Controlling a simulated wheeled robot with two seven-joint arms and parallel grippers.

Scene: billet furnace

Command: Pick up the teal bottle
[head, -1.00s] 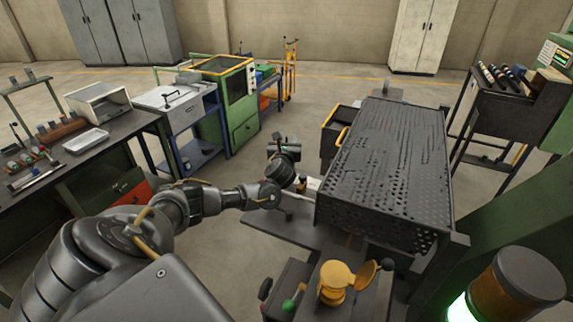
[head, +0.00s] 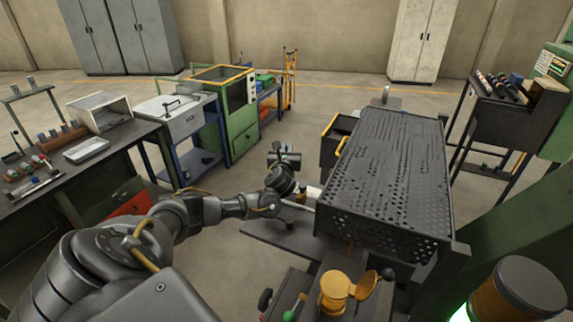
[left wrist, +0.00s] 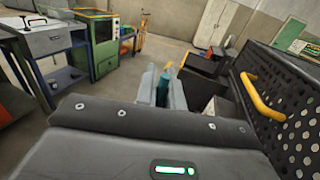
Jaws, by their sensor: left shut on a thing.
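The teal bottle (left wrist: 163,92) stands out between the two pale fingers of my left gripper (left wrist: 164,80) in the left wrist view. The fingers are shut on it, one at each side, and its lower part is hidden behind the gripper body. A small yellow part shows at its top. In the head view my left gripper (head: 284,180) is just left of the perforated dark box, above a dark shelf. The bottle cannot be made out clearly there. My right gripper is not in view.
The perforated box (head: 385,165) stands close on the right, with a yellow handle (left wrist: 262,97) on its side. A dark bin (head: 338,140) is behind the gripper. A workbench (head: 100,155) and a green machine (head: 240,125) stand left. Open floor lies between.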

